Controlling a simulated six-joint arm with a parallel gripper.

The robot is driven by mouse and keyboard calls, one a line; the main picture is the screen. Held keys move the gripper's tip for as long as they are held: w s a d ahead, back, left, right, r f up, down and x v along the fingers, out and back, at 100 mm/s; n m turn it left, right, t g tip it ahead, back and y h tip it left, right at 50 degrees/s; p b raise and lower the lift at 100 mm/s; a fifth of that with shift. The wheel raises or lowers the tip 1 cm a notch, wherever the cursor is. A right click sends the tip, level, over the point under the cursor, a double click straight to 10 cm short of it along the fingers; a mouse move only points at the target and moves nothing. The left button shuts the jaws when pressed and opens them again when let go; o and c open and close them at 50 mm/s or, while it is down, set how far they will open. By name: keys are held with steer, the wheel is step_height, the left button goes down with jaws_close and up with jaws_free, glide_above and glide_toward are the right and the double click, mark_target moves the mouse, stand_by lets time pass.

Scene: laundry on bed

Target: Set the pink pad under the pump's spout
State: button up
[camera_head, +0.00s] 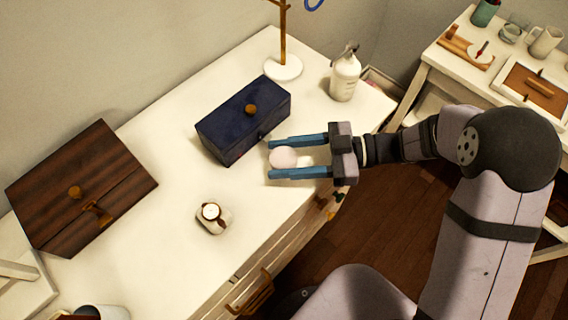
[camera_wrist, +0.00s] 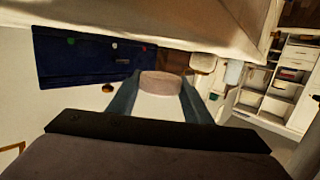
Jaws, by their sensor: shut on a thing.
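The pink pad (camera_head: 283,157) is a small, pale pink round piece held between the blue fingers of my gripper (camera_head: 270,158). In the wrist view the pad (camera_wrist: 160,84) sits between the fingertips, which close on its two sides. My gripper is over the white dresser top, just in front of the dark blue box. The pump (camera_head: 345,78) is a cream bottle with a dark pump head, standing upright at the back right of the dresser. Its spout is small and seems to point left. The pad is apart from the pump, to its lower left.
The dark blue box (camera_head: 243,122) with a brown knob is close beside the fingers. A lamp-like stand (camera_head: 283,67) rises left of the pump. A small candle-like jar (camera_head: 212,216) and a dark wooden box (camera_head: 82,188) lie to the left. The dresser top just below the pump is clear.

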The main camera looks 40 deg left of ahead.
mark_target(284, 167)
steer(key=shift+f+p, duration=0.4)
steer(key=shift+f, duration=1.5)
steer(key=shift+f, duration=0.1)
steer(key=shift+f, duration=0.1)
steer(key=o, duration=1)
steer(key=shift+f+b, duration=0.1)
steer(key=shift+b, duration=0.3)
steer(key=b+v, duration=0.1)
steer(key=v, duration=0.5)
steer(key=shift+w+f+b, duration=0.15)
steer(key=shift+w+b, duration=0.05)
steer(key=shift+b, duration=0.2)
steer(key=shift+o, duration=0.5)
steer(key=shift+w+d, duration=0.3)
steer(key=shift+d, duration=0.15)
